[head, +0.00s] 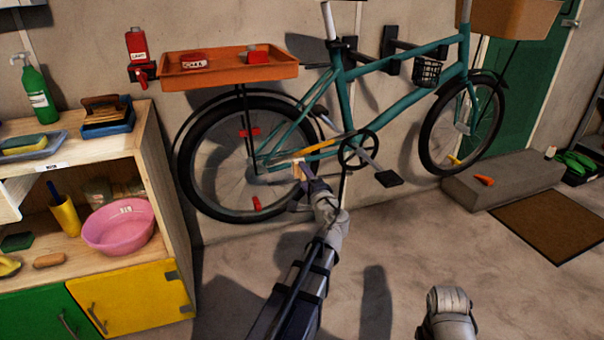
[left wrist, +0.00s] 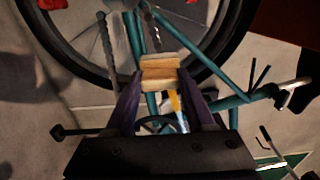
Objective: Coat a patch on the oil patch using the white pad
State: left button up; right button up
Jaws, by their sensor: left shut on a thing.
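My left gripper (head: 305,180) reaches in front of the teal bicycle (head: 345,95), near the rear wheel and chainstay. It is shut on a small pad (head: 299,168) with a tan block and a paler face. In the left wrist view the pad (left wrist: 160,74) sits between the two dark fingers (left wrist: 160,88), in front of the wheel and frame tubes. A yellow-orange strip (head: 320,147) lies along the bicycle near the crank. I cannot make out a clear oil patch. My right gripper is not in view.
An orange tray (head: 228,70) with a round tin and a red item is mounted above the rear wheel. A wooden cabinet (head: 165,185) with a pink basin (head: 118,228) stands at the left. A concrete block (head: 500,182) is under the front wheel. Open floor lies in front.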

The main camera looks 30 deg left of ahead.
aim_at(304, 176)
pick_arm(q)
jog(key=shift+v, duration=1.5)
